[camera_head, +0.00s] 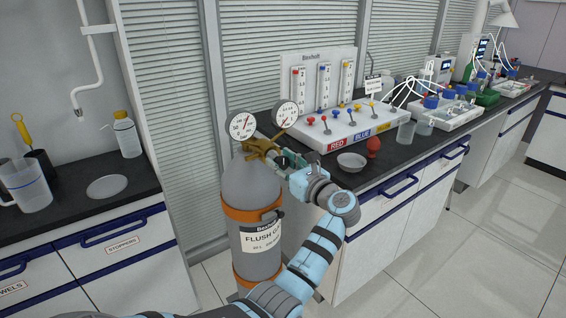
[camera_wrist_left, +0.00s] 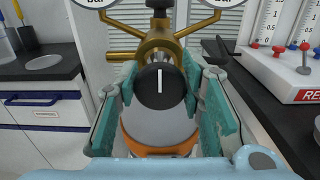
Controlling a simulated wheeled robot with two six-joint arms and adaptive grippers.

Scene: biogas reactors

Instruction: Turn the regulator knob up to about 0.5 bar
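The regulator is a brass fitting (camera_wrist_left: 157,40) on top of the grey gas cylinder (camera_head: 250,185). Its black round knob (camera_wrist_left: 160,86) faces the left wrist camera, with its white mark upright. My left gripper (camera_wrist_left: 160,78) has its teal-padded fingers on both sides of the knob. It looks open, with narrow gaps beside the knob; contact is not clear. In the head view the gripper (camera_head: 281,160) reaches the regulator from the right. Two round gauges, the left one (camera_head: 241,126) and the right one (camera_head: 285,113), stand above; their readings are too small to tell. My right gripper is not in view.
A bench on the right holds a valve panel (camera_head: 340,127) with coloured knobs, a white bowl (camera_head: 351,162) and a red bulb-shaped item (camera_head: 373,147), close to my left arm. A left bench (camera_head: 75,207) carries a bottle (camera_head: 127,136) and a beaker (camera_head: 25,186). Open floor lies at the right.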

